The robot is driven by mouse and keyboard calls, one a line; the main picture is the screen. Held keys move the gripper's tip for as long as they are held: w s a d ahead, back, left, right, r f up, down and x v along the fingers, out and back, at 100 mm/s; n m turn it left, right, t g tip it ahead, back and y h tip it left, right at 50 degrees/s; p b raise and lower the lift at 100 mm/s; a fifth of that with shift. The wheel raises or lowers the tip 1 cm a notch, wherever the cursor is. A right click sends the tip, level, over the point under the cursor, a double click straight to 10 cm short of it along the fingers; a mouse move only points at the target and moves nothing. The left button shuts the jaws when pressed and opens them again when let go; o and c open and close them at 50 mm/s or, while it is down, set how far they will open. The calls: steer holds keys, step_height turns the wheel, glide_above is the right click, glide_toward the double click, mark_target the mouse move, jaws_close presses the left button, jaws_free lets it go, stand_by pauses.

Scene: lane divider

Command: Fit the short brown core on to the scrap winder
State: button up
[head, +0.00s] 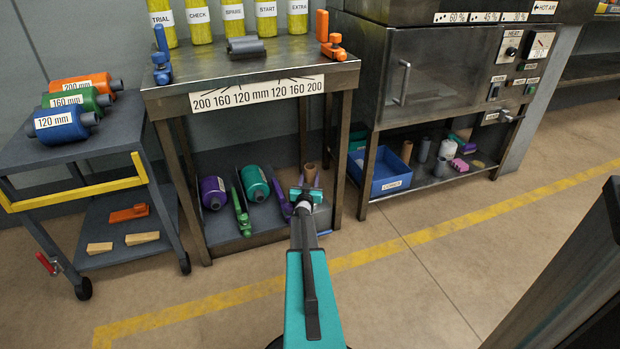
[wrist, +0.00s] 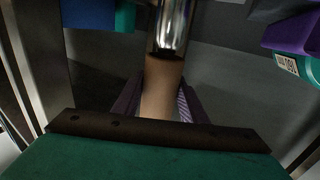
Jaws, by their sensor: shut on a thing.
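The short brown core (wrist: 161,90) is between the purple fingers of my gripper (wrist: 158,108) in the wrist view. In the head view, the core (head: 311,173) shows upright at my gripper (head: 304,194), which is shut on it at the lower shelf. A shiny metal cylinder (wrist: 172,25), apparently the winder's spindle, is in line with the core's far end. A dark edge shows where they meet; I cannot tell whether the core is around the spindle or just against it. The rest of the winder is mostly hidden by my arm in the head view.
A purple roll (head: 213,192), a teal roll (head: 256,184) and a green clamp (head: 241,211) are left on the shelf (head: 228,243). A table leg (head: 342,160) is close at right. A blue bin (head: 385,180) stands beyond it. The floor in front is clear.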

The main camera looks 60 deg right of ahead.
steer(key=shift+f+b, duration=1.35)
steer(key=shift+f, duration=1.45)
stand_by(0.6)
steer(key=o, duration=1.1)
steer(key=shift+a, duration=0.1)
steer(key=p+v, duration=0.4)
steer(key=v, duration=0.9)
steer(key=shift+s+a+r, duration=0.2)
steer(key=shift+a, duration=0.05)
